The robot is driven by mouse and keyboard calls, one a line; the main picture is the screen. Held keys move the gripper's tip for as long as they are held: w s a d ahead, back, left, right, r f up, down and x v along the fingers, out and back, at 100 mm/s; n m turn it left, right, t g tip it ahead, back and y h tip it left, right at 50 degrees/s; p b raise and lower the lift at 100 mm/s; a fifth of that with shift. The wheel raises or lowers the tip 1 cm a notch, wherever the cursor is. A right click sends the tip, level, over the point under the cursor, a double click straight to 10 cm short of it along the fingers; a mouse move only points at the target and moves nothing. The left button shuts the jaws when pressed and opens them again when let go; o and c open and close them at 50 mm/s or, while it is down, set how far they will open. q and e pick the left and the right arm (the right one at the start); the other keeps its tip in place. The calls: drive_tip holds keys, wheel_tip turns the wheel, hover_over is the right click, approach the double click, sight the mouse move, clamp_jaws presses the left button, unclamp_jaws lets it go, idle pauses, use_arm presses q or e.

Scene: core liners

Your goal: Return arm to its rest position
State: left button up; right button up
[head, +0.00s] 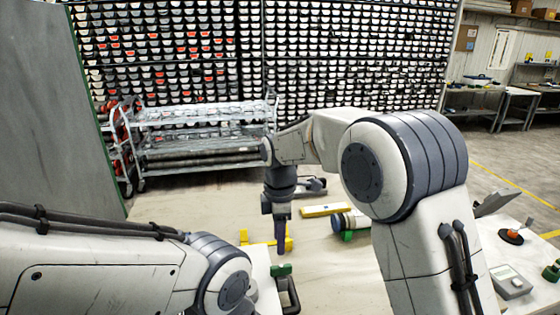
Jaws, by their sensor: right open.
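My right arm comes up from the lower right, bends at its large grey joint and reaches left. My right gripper (279,240) hangs from it, pointing down over the pale table (180,235). It is open, and nothing shows between its fingers. It overlaps a yellow holder (257,244) in the picture; I cannot tell whether they touch. My left arm lies across the lower left, with its elbow joint near the bottom edge. My left gripper is out of the frame.
A yellow bar (325,210) and a white cylinder (352,221) with a blue band and green support lie behind the gripper. A black handle with a green top (288,288) is near the front. A grey handheld device (509,281) lies right. A cart (200,140) stands behind.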

drive_tip(key=s+d+m, duration=0.1)
drive_tip(key=s+m, duration=0.3)
drive_tip(key=s, duration=0.5)
drive_tip(key=s+d+m, duration=0.2)
drive_tip(key=s+m, duration=0.2)
drive_tip(key=s, duration=0.6)
drive_tip(key=s+d+m+y, duration=0.1)
drive_tip(key=s+m, duration=0.3)
drive_tip(key=s, duration=0.6)
drive_tip(key=shift+s+d+f+b, duration=0.2)
drive_tip(key=shift+d+f+b, duration=0.25)
drive_tip(key=shift+s, duration=0.1)
